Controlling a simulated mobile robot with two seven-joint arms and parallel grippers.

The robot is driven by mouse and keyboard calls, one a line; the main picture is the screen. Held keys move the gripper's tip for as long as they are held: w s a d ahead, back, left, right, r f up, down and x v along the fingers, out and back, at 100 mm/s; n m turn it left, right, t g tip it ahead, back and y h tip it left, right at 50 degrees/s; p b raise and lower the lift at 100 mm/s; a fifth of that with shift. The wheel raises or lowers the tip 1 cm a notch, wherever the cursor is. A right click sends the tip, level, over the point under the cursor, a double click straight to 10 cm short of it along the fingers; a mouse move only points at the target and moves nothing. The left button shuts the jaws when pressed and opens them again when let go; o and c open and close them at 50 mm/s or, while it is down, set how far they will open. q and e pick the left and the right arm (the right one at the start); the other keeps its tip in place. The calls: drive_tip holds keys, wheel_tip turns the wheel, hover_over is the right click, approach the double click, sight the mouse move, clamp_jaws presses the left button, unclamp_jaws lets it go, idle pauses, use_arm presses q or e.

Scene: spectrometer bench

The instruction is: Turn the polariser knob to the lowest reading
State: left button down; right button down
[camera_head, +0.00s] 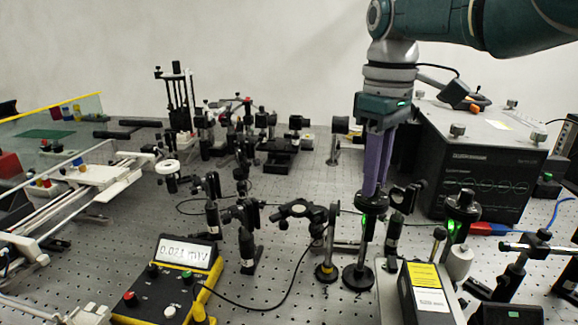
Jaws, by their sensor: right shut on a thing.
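My right gripper (373,188) comes down from the upper right with its purple fingers pointing straight down. It is shut on the black round knob of the polariser (371,201), on top of a post mount. The mount's post stands on a round black base (358,277) with a "2" by it. The fingers hide part of the knob, and I cannot see any scale on it. The power meter (188,253), yellow and black at the lower left, shows what looks like 0.021 mW. My left gripper is not in view.
A large black instrument box (485,165) is behind right. A black box with a yellow label (429,290) stands front right. Several optics mounts crowd the perforated bench.

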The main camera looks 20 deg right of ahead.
drive_tip(key=shift+n, duration=0.7)
drive_tip(key=c, duration=0.8)
unclamp_jaws()
drive_tip(key=shift+o, duration=0.2)
drive_tip(key=shift+r, duration=0.1)
wheel_tip(320, 180, up, 6)
drive_tip(key=p, duration=0.3)
drive_tip(key=shift+r, duration=1.9)
